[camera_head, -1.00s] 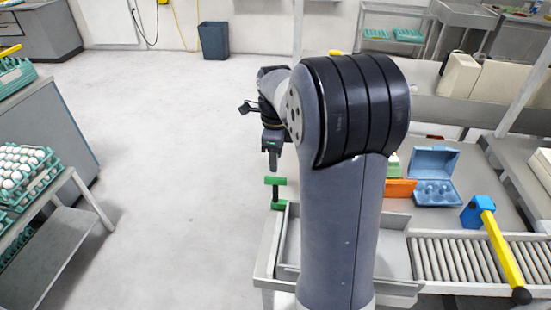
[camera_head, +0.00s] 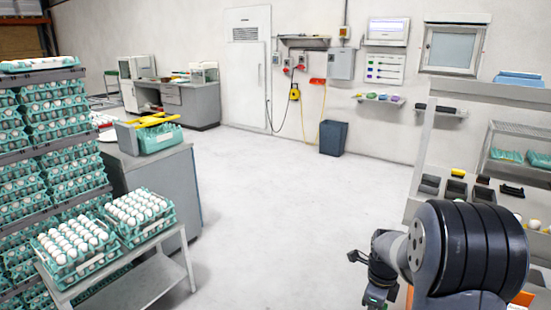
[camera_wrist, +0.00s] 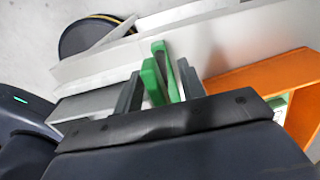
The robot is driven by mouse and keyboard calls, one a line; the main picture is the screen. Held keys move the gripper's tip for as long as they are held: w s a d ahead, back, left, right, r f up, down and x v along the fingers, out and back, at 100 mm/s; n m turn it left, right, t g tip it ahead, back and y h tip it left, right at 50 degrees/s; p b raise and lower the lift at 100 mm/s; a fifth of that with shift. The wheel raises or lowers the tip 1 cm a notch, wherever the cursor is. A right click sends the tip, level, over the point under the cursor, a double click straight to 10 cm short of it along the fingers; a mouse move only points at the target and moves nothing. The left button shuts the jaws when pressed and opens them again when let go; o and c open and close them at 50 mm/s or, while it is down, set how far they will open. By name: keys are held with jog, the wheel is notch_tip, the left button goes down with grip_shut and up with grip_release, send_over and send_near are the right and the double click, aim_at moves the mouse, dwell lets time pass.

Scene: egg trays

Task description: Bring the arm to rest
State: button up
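My arm shows at the lower right of the head view, with its large dark joint nearest the camera. My gripper (camera_head: 377,300) hangs at the bottom edge there, its fingertips cut off by the frame. In the wrist view my gripper (camera_wrist: 160,85) has its two dark grey fingers apart. A green piece (camera_wrist: 158,72) shows in the gap between them. I cannot tell whether it touches a finger or lies beyond them.
An orange tray (camera_wrist: 260,80) lies right of the fingers in the wrist view. Egg trays (camera_head: 75,245) stand on a metal cart (camera_head: 150,275) at left. Shelving (camera_head: 425,150) rises behind my arm at right. The floor (camera_head: 270,210) between is clear.

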dwell(0.5)
jog(key=shift+r, duration=0.4)
notch_tip(320, 180, up, 10)
jog(key=shift+f, duration=0.1)
notch_tip(320, 180, down, 11)
jog(key=shift+s, duration=0.1)
jog(key=shift+r+n, duration=0.25)
jog(key=shift+n, duration=0.05)
jog(key=n, duration=0.3)
jog(key=shift+n, duration=0.4)
jog(key=n+p, duration=0.1)
jog(key=n, duration=0.5)
